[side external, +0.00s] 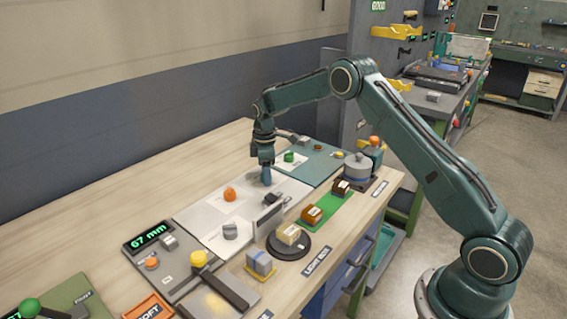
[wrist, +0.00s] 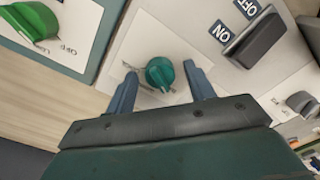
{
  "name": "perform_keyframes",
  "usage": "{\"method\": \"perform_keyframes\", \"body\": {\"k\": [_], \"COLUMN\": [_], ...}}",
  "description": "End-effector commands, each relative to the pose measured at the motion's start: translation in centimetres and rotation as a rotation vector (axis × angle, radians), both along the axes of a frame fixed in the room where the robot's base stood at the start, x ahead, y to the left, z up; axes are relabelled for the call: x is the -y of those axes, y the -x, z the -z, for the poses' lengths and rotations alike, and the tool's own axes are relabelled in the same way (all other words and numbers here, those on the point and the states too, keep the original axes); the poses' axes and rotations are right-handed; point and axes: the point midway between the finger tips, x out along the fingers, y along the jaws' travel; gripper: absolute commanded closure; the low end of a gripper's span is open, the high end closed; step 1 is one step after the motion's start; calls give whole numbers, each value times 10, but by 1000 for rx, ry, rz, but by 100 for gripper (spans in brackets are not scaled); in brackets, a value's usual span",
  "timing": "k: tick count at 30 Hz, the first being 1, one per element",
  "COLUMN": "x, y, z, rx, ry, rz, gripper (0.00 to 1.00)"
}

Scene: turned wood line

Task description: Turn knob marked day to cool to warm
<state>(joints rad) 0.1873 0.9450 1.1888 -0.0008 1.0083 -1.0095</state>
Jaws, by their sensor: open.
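A round teal knob (wrist: 160,71) sits on a white label card (wrist: 143,47) in the wrist view. Its card's lettering is too covered or small to read, so I cannot tell whether it is marked day. My gripper (wrist: 161,76) is open, with one blue finger on each side of this knob and a gap on both sides. In the side view my gripper (side external: 266,178) points down at the pale panel, low over it, and hides the knob there.
A black ON/OFF rocker switch (wrist: 258,42) stands right of the knob. A bright green knob (wrist: 30,20) on a teal board is at upper left. In the side view an orange knob (side external: 229,194) and a grey knob (side external: 230,230) stand nearby. Bare wood lies behind the panels.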

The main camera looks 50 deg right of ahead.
Motion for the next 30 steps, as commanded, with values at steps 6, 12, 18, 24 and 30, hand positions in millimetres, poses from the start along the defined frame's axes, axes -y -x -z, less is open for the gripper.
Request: {"method": "perform_keyframes", "body": {"k": [6,12,18,24,30], "x": [0,0,0,0,0], "y": [0,0,0,0,0], "z": [0,0,-1,-1,-1], "rx": [0,0,-1,0,0], "ry": [0,0,-1,0,0], "rz": [0,1,20,87,212], "gripper": [74,91,91,91,91]}}
